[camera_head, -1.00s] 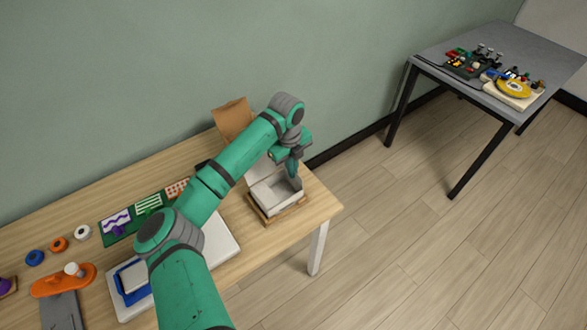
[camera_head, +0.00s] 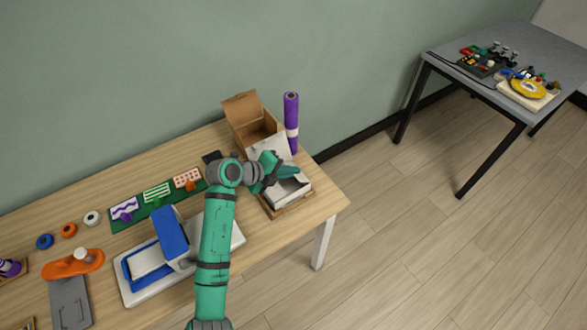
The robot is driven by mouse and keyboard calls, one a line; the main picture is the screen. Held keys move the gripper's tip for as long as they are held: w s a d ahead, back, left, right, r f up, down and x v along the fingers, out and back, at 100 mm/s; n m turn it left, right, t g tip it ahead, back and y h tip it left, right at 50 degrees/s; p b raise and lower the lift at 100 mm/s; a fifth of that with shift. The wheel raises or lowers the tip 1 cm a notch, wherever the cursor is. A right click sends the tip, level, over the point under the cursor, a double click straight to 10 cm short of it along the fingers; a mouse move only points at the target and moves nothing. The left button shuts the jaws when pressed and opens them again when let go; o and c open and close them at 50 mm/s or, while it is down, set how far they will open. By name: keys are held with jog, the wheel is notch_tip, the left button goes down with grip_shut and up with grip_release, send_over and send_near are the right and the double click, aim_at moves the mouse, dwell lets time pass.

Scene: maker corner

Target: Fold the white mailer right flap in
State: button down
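The white mailer (camera_head: 287,193) sits near the right end of the wooden table, in a shallow wooden holder (camera_head: 291,211). A white panel, which looks like its raised lid (camera_head: 266,147), stands at its back. My gripper (camera_head: 294,173) reaches over the mailer from the left, its fingers pointing right, just above the mailer's right-rear part. The fingers are too small to show whether they are open or shut, or touch the mailer. My gripper hides part of the mailer's inside, and I cannot make out how its right flap lies.
An open brown box (camera_head: 254,130) and an upright purple roll (camera_head: 291,120) stand behind the mailer. A blue press-like device (camera_head: 172,236) on a white base lies to the left. A green strip of patterned cards (camera_head: 157,204) runs along the table. The table ends just right of the mailer.

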jog(key=shift+s+a+f+t+h, duration=0.15)
jog(key=shift+f+t+h, duration=0.3)
jog(key=shift+t+h, duration=0.35)
jog(key=shift+h, duration=0.3)
jog(key=c, duration=2.5)
grip_release()
jog(key=o, duration=0.5)
